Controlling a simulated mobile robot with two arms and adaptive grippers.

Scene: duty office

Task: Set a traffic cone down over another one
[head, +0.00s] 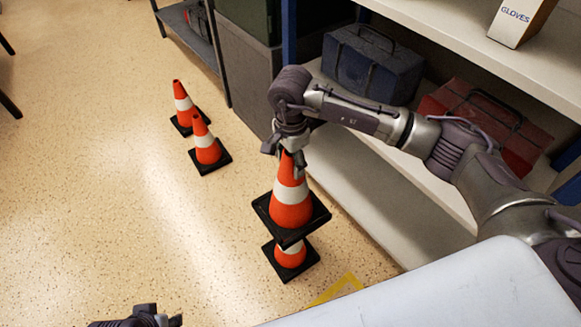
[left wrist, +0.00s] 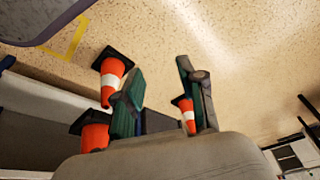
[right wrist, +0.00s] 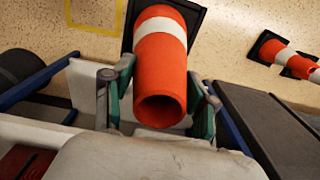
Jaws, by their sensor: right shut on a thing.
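My right gripper (head: 288,160) is shut on the upper part of an orange cone with a white band (head: 290,208). In the right wrist view this held cone (right wrist: 160,75) sits between both fingers, its open top facing the camera. It is roughly upright above a second cone (head: 290,258) standing on the floor. The held cone's black base hides the lower cone's top in the head view; I cannot tell whether the two touch. The left wrist view also shows the lower cone (left wrist: 112,72). My left gripper (left wrist: 165,100) is open and empty, its fingers apart.
Two more cones (head: 184,105) (head: 207,145) stand on the floor farther left. A shelf unit (head: 390,165) with a blue toolbox (head: 370,68) and a red toolbox (head: 485,120) is close on the right. Yellow floor tape (head: 340,288) lies in front.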

